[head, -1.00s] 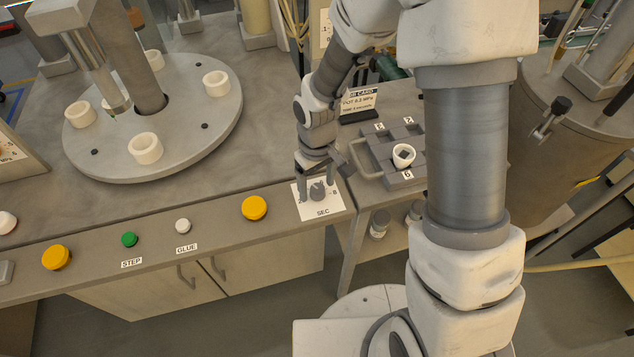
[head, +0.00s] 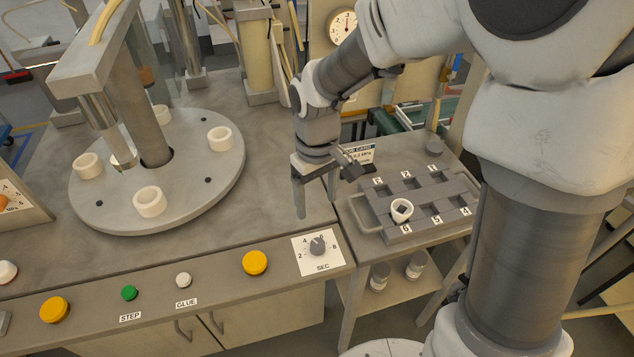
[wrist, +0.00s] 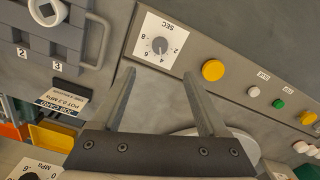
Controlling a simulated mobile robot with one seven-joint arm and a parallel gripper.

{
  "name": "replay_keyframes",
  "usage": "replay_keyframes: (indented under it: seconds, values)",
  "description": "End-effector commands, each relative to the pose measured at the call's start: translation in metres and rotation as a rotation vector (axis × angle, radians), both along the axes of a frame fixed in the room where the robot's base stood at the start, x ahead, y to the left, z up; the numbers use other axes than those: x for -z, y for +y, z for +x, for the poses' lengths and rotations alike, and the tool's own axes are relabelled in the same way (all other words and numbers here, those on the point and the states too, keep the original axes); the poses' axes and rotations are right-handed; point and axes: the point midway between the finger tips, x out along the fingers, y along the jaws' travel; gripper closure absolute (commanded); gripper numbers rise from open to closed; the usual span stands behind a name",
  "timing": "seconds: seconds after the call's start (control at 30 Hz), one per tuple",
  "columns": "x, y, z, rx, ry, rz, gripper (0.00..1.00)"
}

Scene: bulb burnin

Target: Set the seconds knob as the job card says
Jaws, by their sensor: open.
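The seconds knob (head: 317,247) is a dark grey dial on a white SEC plate (head: 332,264) marked 2, 4, 6 and 8. Its pointer seems to aim at the top of the scale, roughly between 4 and 6; the exact setting is too small to tell. The knob also shows in the wrist view (wrist: 159,46). My gripper (wrist: 159,74) is open and empty, above and behind the knob, apart from it. The job card (head: 359,154) stands behind the tray, partly covered by my gripper. In the wrist view the card (wrist: 66,101) shows a POT line; its seconds line is unreadable.
A yellow button (head: 255,262), a white GLUE button (head: 183,280) and a green STEP button (head: 129,293) lie left of the knob. A numbered grey tray (head: 430,229) holding a white ring (head: 401,210) stands right. A turntable (head: 215,185) with white rings is left.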

Motion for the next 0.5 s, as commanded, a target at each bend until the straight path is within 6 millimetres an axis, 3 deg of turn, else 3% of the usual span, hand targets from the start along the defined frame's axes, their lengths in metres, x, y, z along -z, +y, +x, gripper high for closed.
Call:
replay_keyframes:
  seconds: [0.2,0.5]
  values:
    - [-0.028,0.000,0.001,-0.001,-0.002,0.000,0.23]
    - [-0.032,0.000,0.000,0.000,0.000,0.000,0.23]
